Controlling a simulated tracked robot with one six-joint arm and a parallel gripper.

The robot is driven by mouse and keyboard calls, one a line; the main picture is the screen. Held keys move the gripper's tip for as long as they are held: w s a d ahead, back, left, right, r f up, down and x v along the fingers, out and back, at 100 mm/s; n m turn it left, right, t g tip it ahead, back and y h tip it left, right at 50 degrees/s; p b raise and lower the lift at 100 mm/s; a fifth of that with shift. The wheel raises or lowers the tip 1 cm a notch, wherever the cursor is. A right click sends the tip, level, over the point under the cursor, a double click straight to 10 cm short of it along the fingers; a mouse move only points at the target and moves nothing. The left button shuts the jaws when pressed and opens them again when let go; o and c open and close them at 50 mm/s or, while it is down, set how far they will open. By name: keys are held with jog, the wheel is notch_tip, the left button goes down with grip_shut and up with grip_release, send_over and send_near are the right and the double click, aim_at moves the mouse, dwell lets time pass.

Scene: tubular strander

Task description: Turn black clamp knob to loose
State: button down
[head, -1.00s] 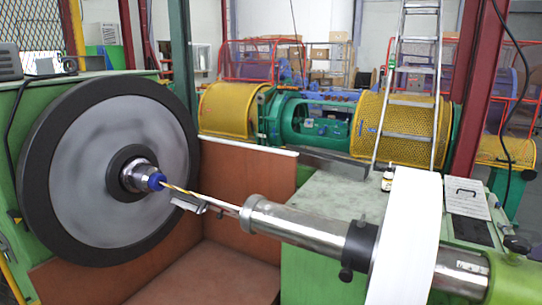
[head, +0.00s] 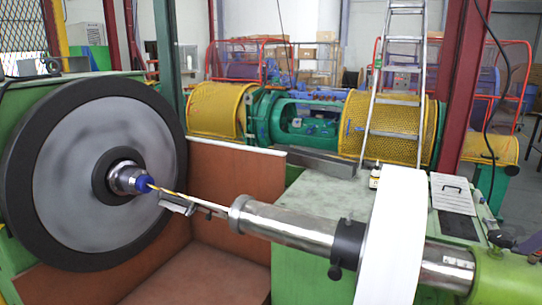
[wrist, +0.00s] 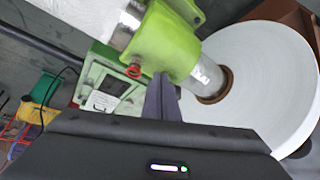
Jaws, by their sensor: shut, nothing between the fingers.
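A black clamp collar (head: 348,243) sits on the steel shaft, left of the white roll (head: 390,240). A small black knob (head: 335,273) sticks out below the collar. A second black knob (head: 500,238) shows right of the roll, by the green housing (head: 505,278). In the wrist view, a small red-ringed knob (wrist: 133,71) sits beside a green bracket (wrist: 166,40); I cannot tell if it matches either black knob. My gripper (wrist: 163,85) has its grey fingers together and empty, pointing toward the bracket. The collar is hidden there, and my gripper is not visible in the head view.
A large grey disc (head: 90,170) with a black rim stands at left. A thin rod (head: 205,204) runs from its blue hub to the shaft (head: 285,222). A black-and-white panel (head: 453,193) lies on the green cabinet. A ladder (head: 395,90) stands behind.

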jog(key=shift+r, duration=0.15)
notch_tip(320, 180, up, 6)
jog(key=shift+f, duration=0.1)
dwell(0.7)
jog(key=shift+s, duration=0.1)
